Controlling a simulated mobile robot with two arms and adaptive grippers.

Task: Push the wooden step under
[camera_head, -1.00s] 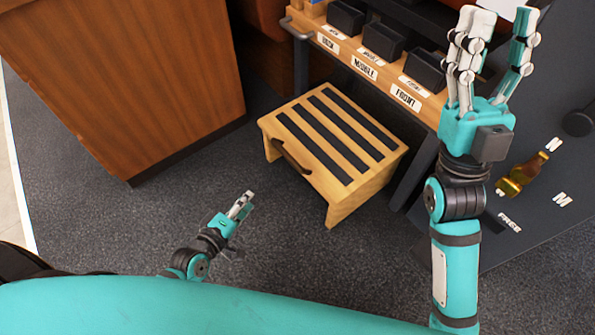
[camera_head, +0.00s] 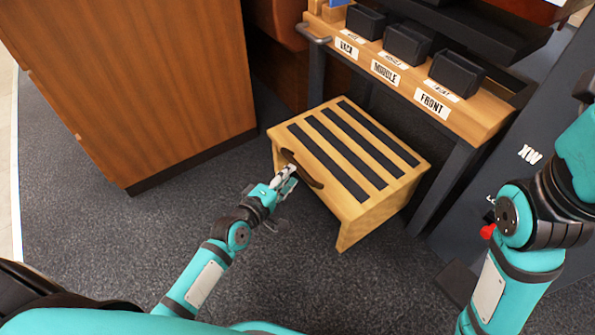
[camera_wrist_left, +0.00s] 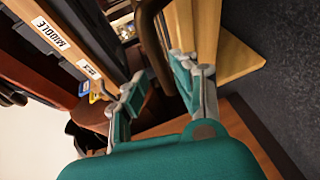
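The wooden step (camera_head: 350,150), with dark grip strips on top and a dark brown handle (camera_head: 302,169) on its near edge, stands on the grey floor in front of the labelled bench. My left gripper (camera_head: 288,175) is at the handle, close to the step's near side. In the left wrist view its fingers (camera_wrist_left: 158,85) are apart, with the curved handle (camera_wrist_left: 152,40) just ahead of them and the step's pale wood (camera_wrist_left: 207,30) to the right. I cannot tell whether they touch the handle. My right gripper is mostly cut off at the right edge, its fingers out of view.
The bench (camera_head: 485,122) has dark bins and BACK, MIDDLE and FRONT labels. Its dark legs stand behind and right of the step. A wooden cabinet (camera_head: 130,90) stands at left. Carpet (camera_head: 310,280) is clear in front of the step.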

